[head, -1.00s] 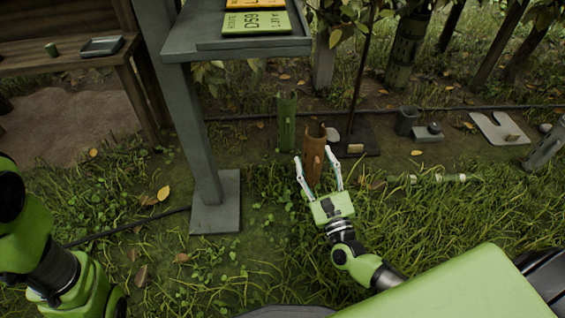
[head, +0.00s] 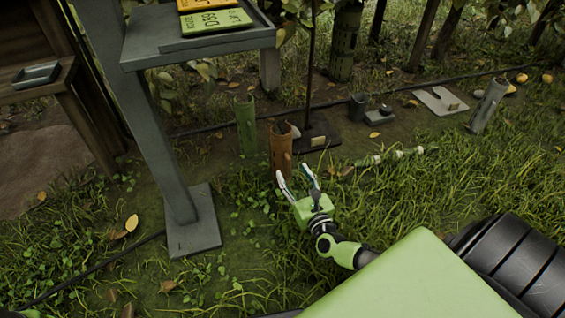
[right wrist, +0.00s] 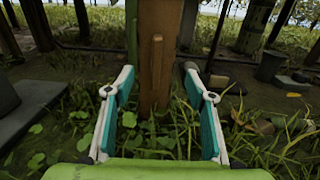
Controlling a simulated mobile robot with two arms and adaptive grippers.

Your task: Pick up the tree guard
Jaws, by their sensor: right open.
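A brown tree guard (head: 281,150), an upright open-topped tube with a lengthwise strip, stands on the ground. A green tree guard (head: 246,125) stands just left of it. My right gripper (head: 292,172) is open and empty, low in front of the brown guard and slightly to its right. In the right wrist view the brown guard (right wrist: 158,60) rises centrally beyond the open fingers, lined up with the gap between them. Its base is partly hidden by grass. I cannot tell the exact distance from fingertips to guard. My left gripper is out of view.
A grey stand (head: 190,232) with a post and shelf is to the left. A dark base with a thin pole (head: 316,136) stands right behind the brown guard. A grey tube (head: 489,105) leans at the right. A hose (head: 215,127) crosses behind. Grass fills the foreground.

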